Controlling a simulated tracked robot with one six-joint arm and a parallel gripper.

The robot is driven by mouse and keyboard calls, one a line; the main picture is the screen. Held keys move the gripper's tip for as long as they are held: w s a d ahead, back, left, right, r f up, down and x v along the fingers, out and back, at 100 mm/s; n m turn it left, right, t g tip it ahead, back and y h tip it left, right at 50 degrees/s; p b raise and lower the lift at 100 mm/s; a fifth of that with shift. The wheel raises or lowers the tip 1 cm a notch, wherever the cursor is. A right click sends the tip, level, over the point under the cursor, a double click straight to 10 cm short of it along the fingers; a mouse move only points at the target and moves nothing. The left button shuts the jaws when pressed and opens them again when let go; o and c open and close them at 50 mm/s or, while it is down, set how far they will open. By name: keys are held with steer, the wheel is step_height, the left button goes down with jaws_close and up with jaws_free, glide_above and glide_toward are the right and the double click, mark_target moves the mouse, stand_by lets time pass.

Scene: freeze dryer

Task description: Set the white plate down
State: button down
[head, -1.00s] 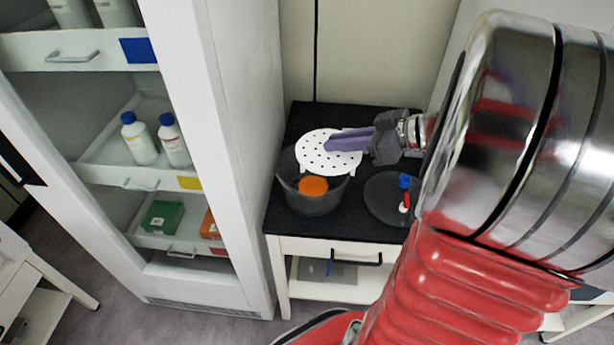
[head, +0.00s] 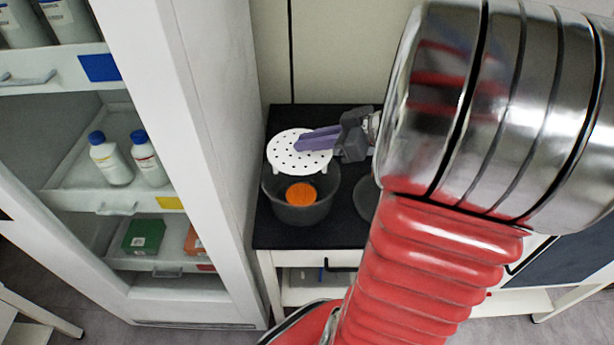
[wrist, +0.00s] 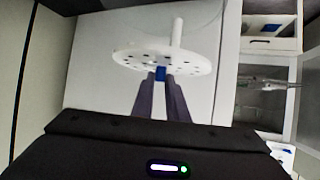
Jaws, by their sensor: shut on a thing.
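The white plate (head: 290,158) is a round disc full of small holes, with short legs below it. My gripper (head: 312,141) is shut on the plate's right edge and holds it over the back part of a dark grey bowl (head: 318,207). An orange round thing (head: 302,193) lies inside the bowl. In the wrist view the plate (wrist: 185,60) sits at the tips of my gripper's fingers (wrist: 160,82), with a small blue piece (wrist: 160,73) between them. Whether the plate touches the bowl's rim is unclear.
The bowl stands on a black tabletop (head: 278,236) of a small white cabinet. A dark round lid (head: 366,200) lies to its right, partly hidden by my arm. An open white cabinet with bottles (head: 110,160) stands at left.

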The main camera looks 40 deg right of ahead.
steer(key=shift+s+f, duration=0.1)
steer(key=shift+f, duration=2)
steer(key=shift+f, duration=0.15)
steer(key=shift+f, duration=1.75)
steer(key=shift+f, duration=0.6)
steer(key=c, duration=1.7)
jaws_free()
steer(key=shift+c, duration=0.2)
steer(key=shift+r, duration=0.15)
glide_toward(318, 155)
step_height(318, 155, down, 4)
steer(key=shift+r, duration=0.15)
steer(key=shift+w, duration=0.2)
